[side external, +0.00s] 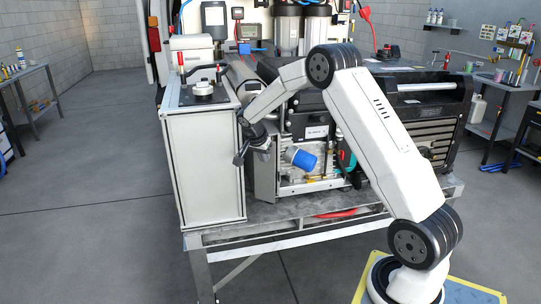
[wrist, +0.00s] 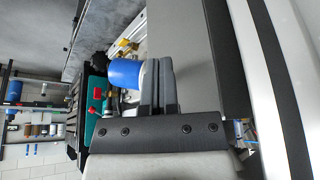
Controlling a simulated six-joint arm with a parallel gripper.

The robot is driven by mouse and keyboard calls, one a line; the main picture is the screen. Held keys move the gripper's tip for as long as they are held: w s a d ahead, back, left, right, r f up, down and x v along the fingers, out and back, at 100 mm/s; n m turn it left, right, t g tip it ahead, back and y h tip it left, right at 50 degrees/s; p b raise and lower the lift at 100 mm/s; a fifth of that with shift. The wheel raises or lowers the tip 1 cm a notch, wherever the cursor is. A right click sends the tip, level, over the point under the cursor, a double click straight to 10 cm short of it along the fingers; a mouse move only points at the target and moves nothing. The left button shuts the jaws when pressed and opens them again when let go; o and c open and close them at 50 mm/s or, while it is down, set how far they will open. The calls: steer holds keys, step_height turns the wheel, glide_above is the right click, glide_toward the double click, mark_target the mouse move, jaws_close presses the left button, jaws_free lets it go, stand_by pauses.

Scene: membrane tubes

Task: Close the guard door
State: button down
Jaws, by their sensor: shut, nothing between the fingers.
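The guard door is a grey panel (side external: 265,178), seen nearly edge-on in the side view. It stands swung out at the left side of the open engine compartment (side external: 310,165). In the wrist view a broad flat grey panel (wrist: 197,50), which looks like the door, lies just right of the fingers. My gripper (side external: 239,158) is between the white cabinet and the door, by the door's upper part. Its dark fingers (wrist: 159,70) are together in the wrist view, with nothing between them. I cannot tell whether they touch the panel.
The blue filter (side external: 300,158) sits in the open compartment and also shows in the wrist view (wrist: 122,74). The tall white cabinet (side external: 205,170) stands close on the left. The metal bench frame (side external: 250,232) runs below. Open floor lies in front.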

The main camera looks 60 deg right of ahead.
steer(key=shift+s+d+n+t, duration=0.3)
steer(key=shift+d+n+t, duration=0.15)
steer(key=shift+n, duration=0.35)
stand_by(0.5)
steer(key=shift+s+d+n+t, duration=0.2)
steer(key=shift+d+n, duration=0.2)
steer(key=shift+n, duration=0.15)
steer(key=shift+s+d+n+t, duration=0.1)
steer(key=shift+d+n+t, duration=0.05)
steer(key=shift+d+n, duration=0.35)
steer(key=shift+s+d+n, duration=0.1)
steer(key=shift+d+n, duration=0.15)
steer(key=shift+d, duration=1.1)
steer(key=shift+s+a, duration=0.1)
steer(key=s+a+r, duration=0.5)
steer(key=r, duration=0.4)
steer(key=shift+a, duration=0.35)
steer(key=shift+s+f, duration=0.1)
